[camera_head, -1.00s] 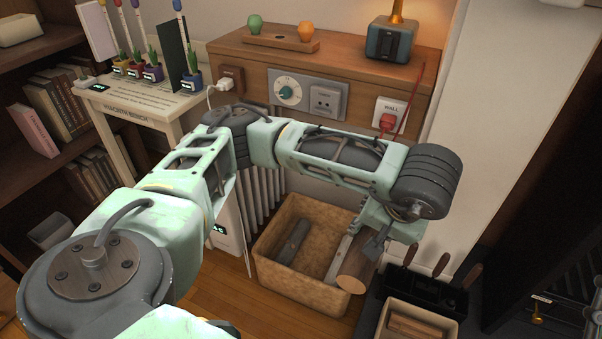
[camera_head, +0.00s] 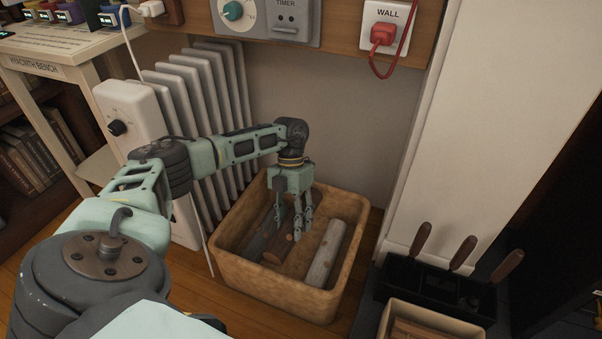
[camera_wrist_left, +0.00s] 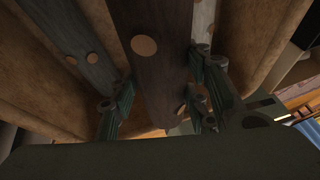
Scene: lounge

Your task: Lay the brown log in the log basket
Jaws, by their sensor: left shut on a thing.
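The brown log (camera_head: 279,249) is inside the log basket (camera_head: 345,275), low between its walls, in the head view. My left gripper (camera_head: 297,228) reaches down into the basket, shut on the brown log. In the left wrist view the dark brown log (camera_wrist_left: 150,75) runs between the fingers of the gripper (camera_wrist_left: 162,100). Whether the log rests on the basket floor is hard to tell. A pale grey log (camera_head: 326,253) lies to its right and a darker grey log (camera_head: 259,240) to its left. My right gripper is not in view.
A white ribbed radiator (camera_head: 200,95) and a white control box (camera_head: 130,125) stand behind and left of the basket. A black tool holder (camera_head: 430,290) and a small box of wood pieces (camera_head: 440,318) stand to its right.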

